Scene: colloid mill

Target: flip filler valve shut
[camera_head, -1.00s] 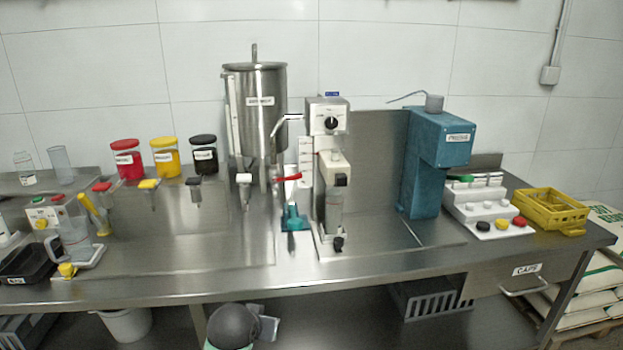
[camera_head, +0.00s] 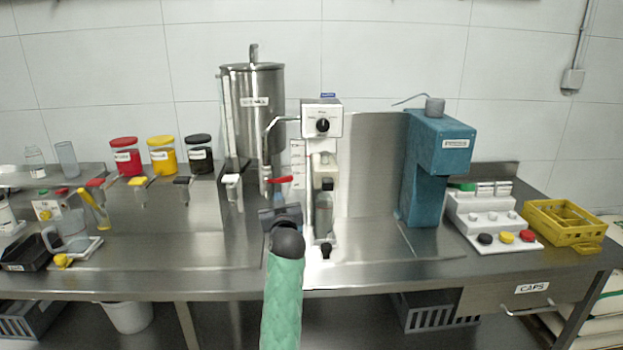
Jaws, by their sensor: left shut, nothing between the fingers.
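The filler valve's red handle (camera_head: 281,180) points out to the right, roughly level, on the pipe beside the filler unit (camera_head: 322,122), which has a white face and a dark knob. A clear bottle (camera_head: 324,214) stands under the filler unit. My left gripper (camera_head: 280,200) is shut and empty, just below the red handle in the picture. My green-sleeved forearm comes up from the bottom edge and hides part of the gripper and bench. I cannot tell whether the fingers touch the handle. My right gripper is not in view.
A steel tank (camera_head: 257,110) stands behind the valve. A blue machine (camera_head: 438,160) is to the right, then a cap rack (camera_head: 490,215) and a yellow crate (camera_head: 566,226). Coloured jars (camera_head: 163,157) line the left back.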

